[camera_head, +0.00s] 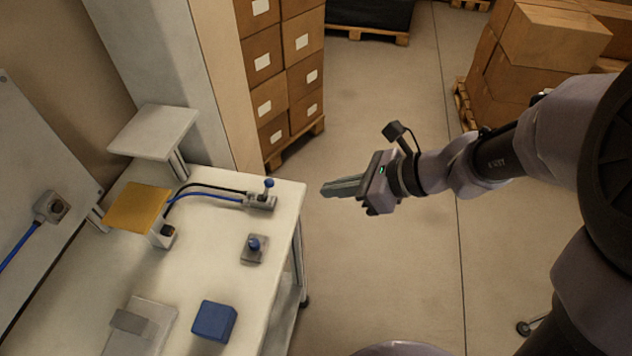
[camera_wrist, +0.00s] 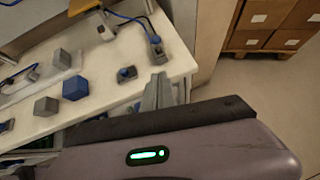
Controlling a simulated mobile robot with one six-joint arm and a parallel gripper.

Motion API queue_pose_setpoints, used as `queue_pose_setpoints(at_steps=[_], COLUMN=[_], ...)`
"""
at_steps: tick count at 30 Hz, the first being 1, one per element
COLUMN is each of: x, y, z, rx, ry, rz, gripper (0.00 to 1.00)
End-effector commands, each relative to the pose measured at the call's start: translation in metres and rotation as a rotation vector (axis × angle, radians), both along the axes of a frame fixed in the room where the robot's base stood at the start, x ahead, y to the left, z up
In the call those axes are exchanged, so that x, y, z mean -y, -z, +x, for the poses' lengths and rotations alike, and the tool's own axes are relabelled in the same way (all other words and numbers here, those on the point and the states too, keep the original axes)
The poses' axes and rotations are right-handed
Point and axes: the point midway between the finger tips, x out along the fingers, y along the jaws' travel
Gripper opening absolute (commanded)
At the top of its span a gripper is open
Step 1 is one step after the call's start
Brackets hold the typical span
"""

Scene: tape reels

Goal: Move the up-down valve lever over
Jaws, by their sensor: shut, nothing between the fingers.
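A small grey valve block (camera_head: 261,202) with an upright blue-tipped lever (camera_head: 269,184) sits near the far right corner of the white table. A hose and a cable run to it. It also shows in the wrist view (camera_wrist: 157,48). A second grey block with a blue knob (camera_head: 254,243) sits nearer on the table and shows in the wrist view (camera_wrist: 127,73). I cannot tell for certain which is the up-down lever. My gripper (camera_head: 325,190) is shut and empty, off the table's right edge, apart from both. Its fingers show in the wrist view (camera_wrist: 158,92).
The white table (camera_head: 200,270) carries a yellow plate (camera_head: 138,207), a blue box (camera_head: 213,320) and a grey plate (camera_head: 140,328). A raised grey platform (camera_head: 153,132) stands behind. Stacked cartons (camera_head: 283,70) stand beyond the far corner. The floor around my gripper is clear.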

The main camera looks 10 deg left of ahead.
Motion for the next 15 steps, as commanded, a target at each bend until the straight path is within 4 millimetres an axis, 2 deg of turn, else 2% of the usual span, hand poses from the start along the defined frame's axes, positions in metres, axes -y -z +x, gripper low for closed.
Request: queue_pose_setpoints(at_steps=[1,3,11,15], x=[-0.009,-0.021,-0.064,-0.086], y=[0.012,0.022,0.056,0.049], z=[0.001,0.004,0.015,0.022], rx=[-0.001,0.000,0.000,0.004], ry=[-0.004,-0.005,-0.004,-0.004], rz=[-0.001,-0.001,-0.001,-0.001], gripper=[0.00,0.00,0.00,0.00])
